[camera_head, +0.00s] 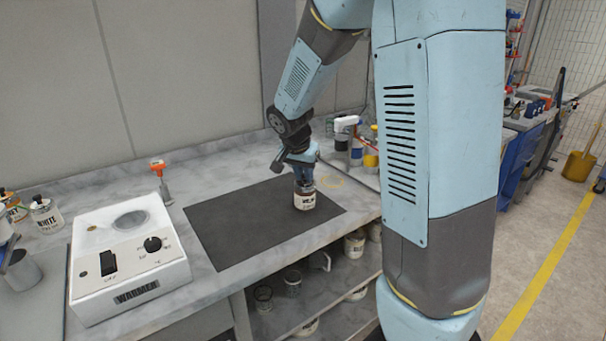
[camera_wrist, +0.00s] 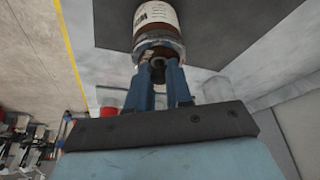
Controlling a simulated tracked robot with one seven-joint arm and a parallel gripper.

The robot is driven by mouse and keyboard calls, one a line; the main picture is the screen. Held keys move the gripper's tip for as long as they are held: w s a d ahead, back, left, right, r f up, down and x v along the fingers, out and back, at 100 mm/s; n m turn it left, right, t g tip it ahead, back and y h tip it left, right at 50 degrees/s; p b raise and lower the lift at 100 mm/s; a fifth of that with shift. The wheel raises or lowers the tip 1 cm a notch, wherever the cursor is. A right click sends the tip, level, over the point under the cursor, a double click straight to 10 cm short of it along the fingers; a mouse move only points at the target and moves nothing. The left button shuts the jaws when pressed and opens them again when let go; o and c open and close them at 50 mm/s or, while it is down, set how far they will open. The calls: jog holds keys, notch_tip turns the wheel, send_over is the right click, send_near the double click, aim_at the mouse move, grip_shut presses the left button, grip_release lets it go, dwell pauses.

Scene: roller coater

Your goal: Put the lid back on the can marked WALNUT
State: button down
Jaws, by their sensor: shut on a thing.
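A small can (camera_head: 304,199) with a white label and a brown band stands upright on the dark mat (camera_head: 225,225). Its lettering is too small to read surely. The can also shows in the wrist view (camera_wrist: 160,18), its label only partly legible. My gripper (camera_head: 303,180) points down directly over the can's top. In the wrist view its blue fingers (camera_wrist: 160,76) are shut on the lid's dark knob (camera_wrist: 157,66) at the can's mouth. The fingers hide much of the lid, and I cannot tell whether it is fully seated.
A white warmer (camera_head: 130,255) stands left of the mat, with an orange-topped bottle (camera_head: 160,180) behind it. A can marked WHITE (camera_head: 46,217) stands at the far left. Bottles (camera_head: 352,140) stand at the back right. The mat around the can is clear.

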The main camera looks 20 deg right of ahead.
dwell(0.3)
jog(key=shift+c, duration=2.4)
grip_release()
jog(key=shift+r, duration=0.1)
jog(key=shift+r, duration=3.4)
grip_shut()
jog(key=shift+f, duration=2.35)
